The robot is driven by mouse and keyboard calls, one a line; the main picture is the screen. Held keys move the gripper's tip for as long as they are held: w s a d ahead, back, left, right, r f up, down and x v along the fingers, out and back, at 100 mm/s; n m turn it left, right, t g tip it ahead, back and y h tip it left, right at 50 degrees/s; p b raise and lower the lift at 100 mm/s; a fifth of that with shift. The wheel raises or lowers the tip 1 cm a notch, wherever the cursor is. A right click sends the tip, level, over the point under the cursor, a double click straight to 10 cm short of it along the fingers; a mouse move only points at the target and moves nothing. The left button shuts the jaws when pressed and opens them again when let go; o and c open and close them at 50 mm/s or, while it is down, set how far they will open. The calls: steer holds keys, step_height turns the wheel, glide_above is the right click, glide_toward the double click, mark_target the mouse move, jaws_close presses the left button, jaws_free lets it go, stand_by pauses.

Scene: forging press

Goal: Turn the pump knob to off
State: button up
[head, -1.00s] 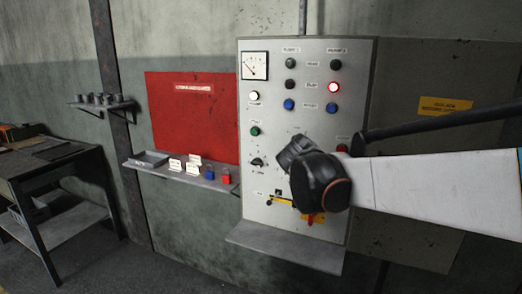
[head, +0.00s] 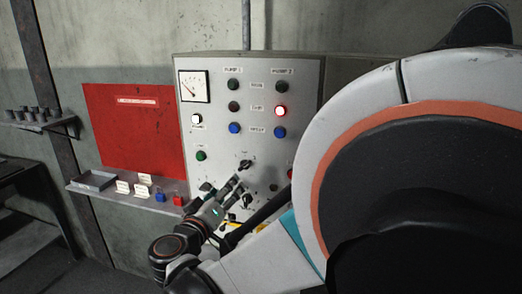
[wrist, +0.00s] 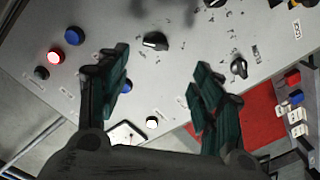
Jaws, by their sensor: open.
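Three black knobs show on the grey control panel (head: 262,100). The middle knob (wrist: 155,41) shows between and just beyond my fingers in the wrist view, and also in the head view (head: 246,164). Another knob (wrist: 238,68) is right of the right finger in the wrist view; a third knob (wrist: 215,3) is cut by the top edge. I cannot read which label names the pump knob. My gripper (wrist: 160,66) is open and empty, its fingers spread toward the panel. In the head view my gripper (head: 236,187) is low before the panel, below the middle knob.
A lit red button (head: 281,111), a lit white button (head: 196,119) and blue buttons sit higher on the panel. A red board (head: 120,135) and a shelf (head: 110,199) with tags and small padlocks stand left. My arm hides the panel's lower right.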

mark_target(243, 167)
steer(key=x, duration=0.4)
steer(key=b+x, duration=0.1)
steer(key=x, duration=0.3)
steer(key=r+b+x, duration=0.1)
steer(key=x, duration=0.4)
steer(key=shift+w, duration=0.15)
steer(key=shift+c, duration=0.2)
steer(key=c, duration=1)
